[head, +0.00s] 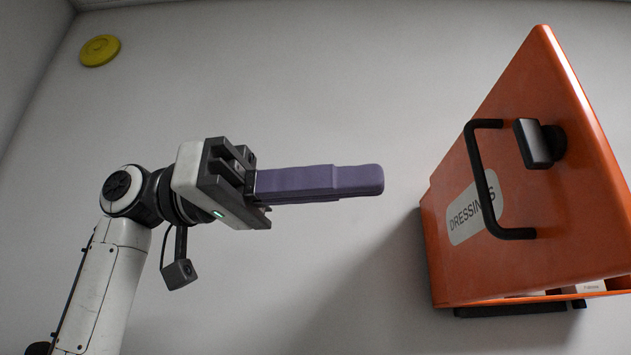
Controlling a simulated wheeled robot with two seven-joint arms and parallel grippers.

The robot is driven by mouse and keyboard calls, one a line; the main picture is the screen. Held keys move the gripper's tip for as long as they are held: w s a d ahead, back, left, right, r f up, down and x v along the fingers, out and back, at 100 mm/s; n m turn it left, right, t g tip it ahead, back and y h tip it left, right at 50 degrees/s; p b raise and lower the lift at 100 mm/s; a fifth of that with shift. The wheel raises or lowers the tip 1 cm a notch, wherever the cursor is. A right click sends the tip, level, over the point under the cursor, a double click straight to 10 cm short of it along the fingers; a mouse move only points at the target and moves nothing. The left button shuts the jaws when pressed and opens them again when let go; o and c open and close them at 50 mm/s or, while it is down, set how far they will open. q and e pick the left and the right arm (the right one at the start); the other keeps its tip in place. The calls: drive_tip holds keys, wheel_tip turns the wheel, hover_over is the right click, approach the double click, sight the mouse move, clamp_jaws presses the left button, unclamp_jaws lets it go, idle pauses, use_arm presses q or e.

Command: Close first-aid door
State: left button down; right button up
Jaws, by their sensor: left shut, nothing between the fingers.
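The orange first-aid door (510,130) is at the right in the head view, with a white DRESSINGS label (472,215), a black bar handle (487,185) and a dark latch (538,142). It stands open at an angle; white packs (591,287) show in the gap below its lower edge. My left gripper (382,180) has purple fingers shut together, empty and pointing right. In the picture its tips are left of the handle and apart from the door. My right gripper is out of view.
The cabinet's lower orange edge (545,299) shows under the door, with a dark strip (510,310) beneath it. A yellow disc (100,50) is on the pale wall at the upper left. The space between my fingertips and the door looks clear.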

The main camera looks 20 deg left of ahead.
sight(505, 228)
use_arm(q)
drive_tip(key=w+d+p, duration=0.1)
drive_tip(key=d, duration=0.6)
drive_tip(key=shift+d, duration=0.35)
drive_tip(key=shift+f, duration=0.1)
